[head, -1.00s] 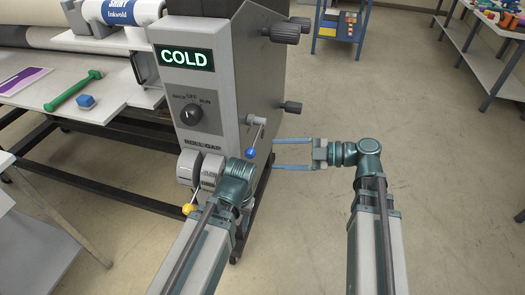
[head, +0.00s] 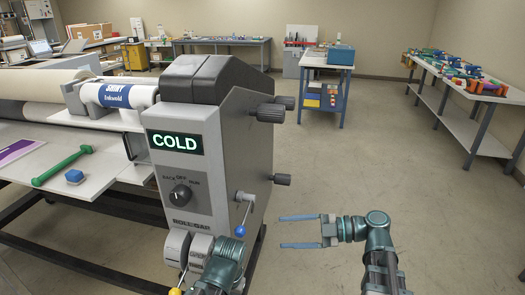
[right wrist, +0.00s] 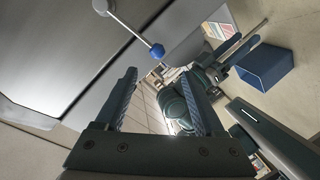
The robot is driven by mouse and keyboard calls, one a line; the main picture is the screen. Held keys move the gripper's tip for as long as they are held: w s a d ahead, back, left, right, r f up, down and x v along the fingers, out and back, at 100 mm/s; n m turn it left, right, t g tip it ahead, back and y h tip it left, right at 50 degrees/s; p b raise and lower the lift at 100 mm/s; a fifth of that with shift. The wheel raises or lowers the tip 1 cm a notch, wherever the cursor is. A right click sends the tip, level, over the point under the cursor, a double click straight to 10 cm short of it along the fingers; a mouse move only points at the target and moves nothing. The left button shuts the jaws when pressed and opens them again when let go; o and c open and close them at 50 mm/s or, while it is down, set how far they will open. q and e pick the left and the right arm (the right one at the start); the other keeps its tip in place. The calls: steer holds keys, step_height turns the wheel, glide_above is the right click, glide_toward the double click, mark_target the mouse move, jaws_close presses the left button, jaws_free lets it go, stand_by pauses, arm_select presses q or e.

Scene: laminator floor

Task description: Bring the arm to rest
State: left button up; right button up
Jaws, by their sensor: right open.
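My right gripper (head: 282,231) is open and empty beside the grey laminator's end housing (head: 215,125). Its fingers point left toward the crank lever with a blue ball knob (head: 240,231), with a gap between. In the right wrist view the open jaws (right wrist: 170,95) have nothing between them, and the blue knob (right wrist: 157,51) shows beyond the fingertips. My left arm reaches to the front of the housing, near a grey roll-gap dial (head: 188,248) and a yellow knob (head: 176,291); its jaws are hidden.
The display (head: 175,142) reads COLD above a selector knob (head: 180,194). Floor to the right is clear. A blue cart (head: 327,58) and side bench (head: 465,85) stand farther back.

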steer(key=s+a+f+m+g+h+p, duration=0.1)
steer(key=s+a+f+m+h+p, duration=0.1)
steer(key=f+m+h, duration=0.4)
steer(key=s+a+f+m+g+h+p, duration=0.2)
steer(key=s+f+m+h, duration=0.4)
steer(key=m+h, duration=0.5)
steer(key=a+m+p, duration=0.1)
steer(key=a+m, duration=0.1)
steer(key=m, duration=0.1)
steer(key=shift+s+f+m+p, duration=0.15)
steer(key=shift+s+m+p, duration=0.15)
steer(key=shift+s, duration=0.1)
